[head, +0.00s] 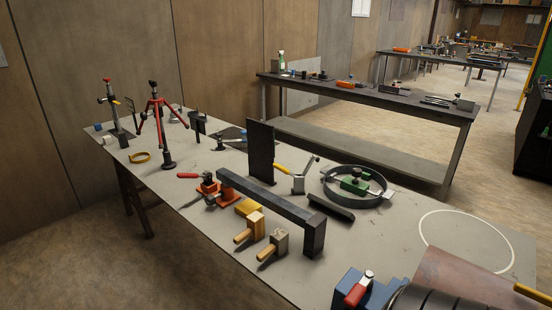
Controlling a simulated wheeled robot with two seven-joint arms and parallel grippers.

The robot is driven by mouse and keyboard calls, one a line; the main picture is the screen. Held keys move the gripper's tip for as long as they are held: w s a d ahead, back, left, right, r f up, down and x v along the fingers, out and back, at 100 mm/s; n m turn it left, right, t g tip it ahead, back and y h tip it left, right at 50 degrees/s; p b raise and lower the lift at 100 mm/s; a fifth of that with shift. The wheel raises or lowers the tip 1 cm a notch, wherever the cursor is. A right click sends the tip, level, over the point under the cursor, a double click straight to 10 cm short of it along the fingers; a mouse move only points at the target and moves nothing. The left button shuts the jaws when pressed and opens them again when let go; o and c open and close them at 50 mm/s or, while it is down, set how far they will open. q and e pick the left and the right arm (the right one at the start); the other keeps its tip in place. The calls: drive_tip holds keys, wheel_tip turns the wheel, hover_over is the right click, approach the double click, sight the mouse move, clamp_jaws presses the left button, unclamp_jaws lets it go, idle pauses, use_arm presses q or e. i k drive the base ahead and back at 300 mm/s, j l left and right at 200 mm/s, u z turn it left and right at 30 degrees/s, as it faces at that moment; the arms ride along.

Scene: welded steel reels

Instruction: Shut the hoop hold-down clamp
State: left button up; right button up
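A dark steel hoop (329,194) lies on the right part of the workbench, with a green clamp-like fixture (355,185) inside it. A hold-down clamp with a yellow handle (281,168) stands just left of the hoop on a pale block (298,185); its arm slants up to the right. I cannot tell whether it touches the hoop. Red clamps with a red handle (188,175) sit farther left. Another red-handled clamp (357,291) is on a blue block (349,280) at the bottom edge. Which one is the hoop clamp is not certain. Neither of my grippers shows.
A dark upright plate (260,152) and a long raised bar (265,198) stand left of the hoop. Wooden-handled mallets (278,243) lie in front. A rolled sheet (455,275) fills the bottom right. Bare bench (370,235) lies between hoop and blue block.

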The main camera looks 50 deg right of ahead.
sight(276, 166)
drive_tip(key=i+z, duration=0.45)
drive_tip(key=i+j+z, duration=0.2)
drive_tip(key=z, duration=0.2)
drive_tip(key=i+j+z, duration=0.7)
drive_tip(key=z, duration=0.2)
